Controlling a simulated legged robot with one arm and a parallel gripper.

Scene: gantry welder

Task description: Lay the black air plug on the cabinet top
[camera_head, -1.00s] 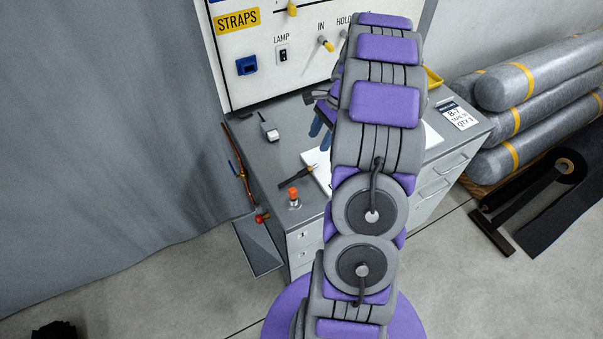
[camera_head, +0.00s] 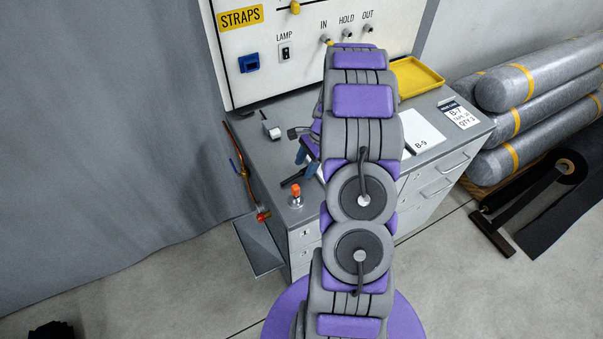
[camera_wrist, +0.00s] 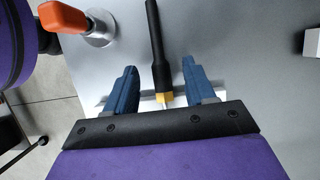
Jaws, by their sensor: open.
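A black, rod-like piece that I take for the black air plug (camera_wrist: 158,45) lies on or just over the grey cabinet top (camera_wrist: 235,40). It has a yellow collar and a thin pale tip towards my gripper (camera_wrist: 160,82). My gripper is open; its two blue fingers stand either side of the collar end, with gaps showing. The wrist view does not show how high the fingers are above the top. In the head view, my gripper (camera_head: 307,161) is low over the cabinet top (camera_head: 262,165), partly hidden by my arm, and the black piece (camera_head: 291,178) shows beside it.
An orange-handled valve (camera_head: 295,195) stands near the front left corner, close to my gripper. A small grey box (camera_head: 271,131), a yellow tray (camera_head: 416,79) and a B-9 sheet (camera_head: 424,135) are on the top. The switch panel (camera_head: 300,60) rises behind.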

